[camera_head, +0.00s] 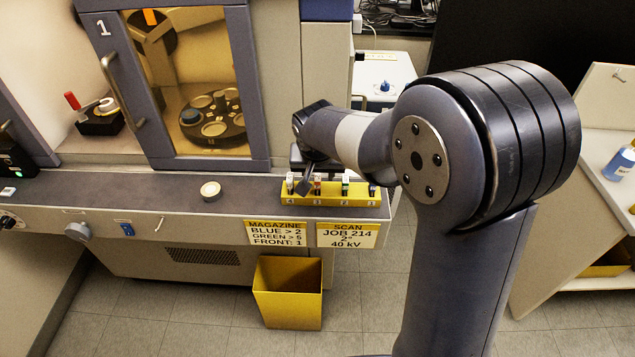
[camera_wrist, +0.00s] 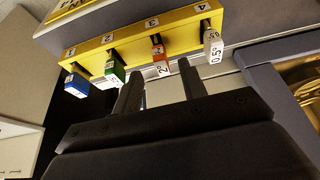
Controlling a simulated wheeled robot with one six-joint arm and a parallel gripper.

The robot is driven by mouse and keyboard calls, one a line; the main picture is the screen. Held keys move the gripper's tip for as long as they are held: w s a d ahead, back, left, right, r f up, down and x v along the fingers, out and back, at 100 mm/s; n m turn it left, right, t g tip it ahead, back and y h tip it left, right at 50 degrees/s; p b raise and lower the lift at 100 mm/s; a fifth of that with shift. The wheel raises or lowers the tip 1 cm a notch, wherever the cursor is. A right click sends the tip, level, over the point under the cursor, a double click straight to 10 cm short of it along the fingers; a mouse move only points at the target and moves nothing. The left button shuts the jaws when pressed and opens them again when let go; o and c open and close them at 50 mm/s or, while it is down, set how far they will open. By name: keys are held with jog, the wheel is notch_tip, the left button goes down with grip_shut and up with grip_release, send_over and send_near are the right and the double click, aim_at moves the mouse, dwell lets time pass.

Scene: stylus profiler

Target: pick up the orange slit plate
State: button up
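The orange slit plate (camera_wrist: 158,53), labelled 2°, stands in slot 3 of the yellow magazine (camera_wrist: 88,45). In the head view the orange plate (camera_head: 317,186) is partly hidden by my gripper (camera_head: 306,183). In the wrist view my gripper (camera_wrist: 160,67) is open and empty, one finger on each side of the orange plate's labelled end in the picture. Gaps show between the fingers and the plate; I cannot tell how far the tips reach along it.
A green plate (camera_wrist: 115,70) in slot 2 and a blue plate (camera_wrist: 76,84) in slot 1 stand to one side, a white 0.5° plate (camera_wrist: 212,45) in slot 4 to the other. A round disc (camera_head: 210,190) lies on the ledge. A yellow bin (camera_head: 288,295) stands below.

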aim_at(318, 178)
jog(key=x, duration=0.4)
jog(key=shift+a, duration=0.1)
grip_shut()
dwell(0.3)
